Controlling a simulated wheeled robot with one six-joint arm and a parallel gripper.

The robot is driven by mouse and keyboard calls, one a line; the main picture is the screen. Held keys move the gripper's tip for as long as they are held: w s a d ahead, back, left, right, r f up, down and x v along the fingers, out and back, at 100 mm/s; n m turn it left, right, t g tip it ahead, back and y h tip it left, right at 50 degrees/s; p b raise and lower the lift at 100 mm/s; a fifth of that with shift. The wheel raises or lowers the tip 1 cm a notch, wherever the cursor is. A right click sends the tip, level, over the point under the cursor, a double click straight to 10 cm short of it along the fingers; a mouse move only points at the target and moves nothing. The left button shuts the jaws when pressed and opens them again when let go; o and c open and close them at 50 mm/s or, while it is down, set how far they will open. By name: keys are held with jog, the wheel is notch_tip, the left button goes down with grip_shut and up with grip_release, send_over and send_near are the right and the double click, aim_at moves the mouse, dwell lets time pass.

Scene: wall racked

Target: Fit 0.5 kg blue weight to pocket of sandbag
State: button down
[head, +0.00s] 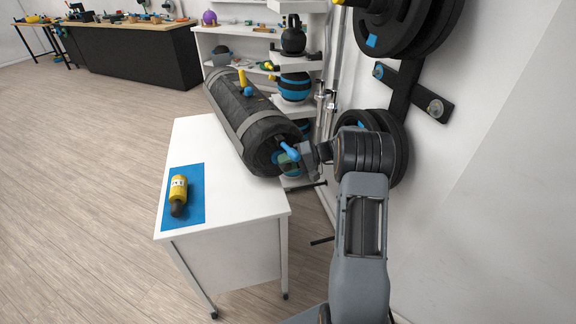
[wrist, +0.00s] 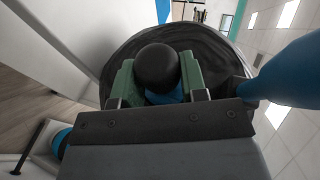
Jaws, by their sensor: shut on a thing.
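The dark grey sandbag (head: 238,110) lies lengthwise on the white table (head: 225,205), with its round near end facing my arm. My gripper (head: 293,158) is at that end. In the wrist view its green fingers (wrist: 157,80) are shut on the blue weight (wrist: 168,98), on either side of its round black knob. The sandbag's dark round end (wrist: 122,58) fills the view behind it. The weight is mostly hidden, and I cannot tell how deep it sits in a pocket. A blue bar (head: 288,149) juts from the sandbag end, just above my gripper.
A yellow weight (head: 178,190) with a black knob lies on a blue mat (head: 196,214) at the table's left. A yellow piece (head: 243,78) stands on the sandbag. Shelves (head: 233,42) stand behind.

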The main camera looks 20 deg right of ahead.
jog(key=shift+w+r, duration=0.1)
jog(key=shift+w, duration=0.3)
jog(key=c, duration=0.6)
grip_release()
jog(key=shift+s, duration=0.1)
